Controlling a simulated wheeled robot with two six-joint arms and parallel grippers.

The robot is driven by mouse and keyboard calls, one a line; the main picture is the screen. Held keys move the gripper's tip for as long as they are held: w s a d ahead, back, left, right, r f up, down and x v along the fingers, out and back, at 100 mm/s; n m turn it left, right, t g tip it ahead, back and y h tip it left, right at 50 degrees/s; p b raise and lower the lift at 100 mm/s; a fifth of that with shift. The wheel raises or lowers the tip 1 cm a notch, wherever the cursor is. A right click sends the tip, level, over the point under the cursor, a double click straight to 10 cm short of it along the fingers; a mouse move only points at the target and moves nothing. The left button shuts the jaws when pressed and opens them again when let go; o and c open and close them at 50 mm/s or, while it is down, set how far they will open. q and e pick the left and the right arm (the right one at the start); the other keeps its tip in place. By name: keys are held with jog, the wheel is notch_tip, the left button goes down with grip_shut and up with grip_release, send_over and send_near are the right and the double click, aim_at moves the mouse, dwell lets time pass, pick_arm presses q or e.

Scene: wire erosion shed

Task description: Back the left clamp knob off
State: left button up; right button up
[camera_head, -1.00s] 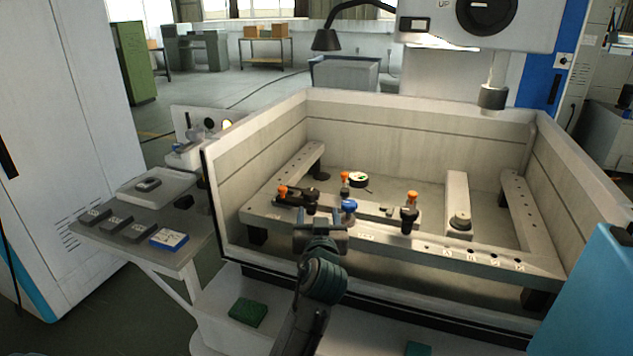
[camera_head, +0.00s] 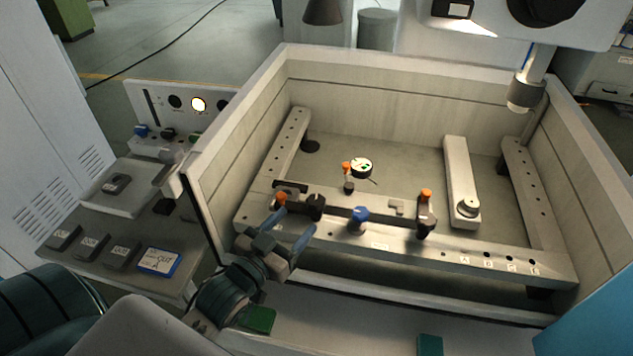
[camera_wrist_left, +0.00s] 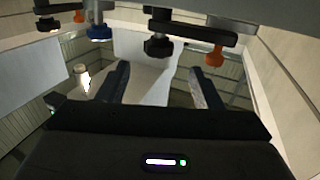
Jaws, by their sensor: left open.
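The left clamp sits on the front rail (camera_head: 470,250) of the tank, with an orange-topped post (camera_head: 281,199) and a black knob (camera_head: 316,206). My left gripper (camera_head: 296,220) is open and empty just in front of this clamp, its fingers pointing at it. In the left wrist view the black knob (camera_wrist_left: 158,47) lies beyond the gap between the open fingers (camera_wrist_left: 158,80), apart from them. The clamp's orange part (camera_wrist_left: 214,56) shows to the right there. My right gripper is out of view.
A blue knob (camera_head: 359,217) stands right of the left clamp, and another black-knobbed clamp (camera_head: 425,228) stands farther right. A round dial gauge (camera_head: 361,168) lies behind the rail. The tank's front-left wall (camera_head: 200,200) and a side shelf (camera_head: 60,262) are at left.

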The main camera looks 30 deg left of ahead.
aim_at(320, 196)
pick_arm(q)
jog(key=w, duration=0.3)
jog(key=w+d+p, duration=0.1)
jog(key=w, duration=0.2)
jog(key=w+p, duration=0.1)
jog(key=w, duration=0.2)
jog(key=shift+w+d+r, duration=0.1)
jog(key=shift+w+d, duration=0.1)
jog(key=shift+w, duration=0.5)
jog(key=shift+c, duration=0.3)
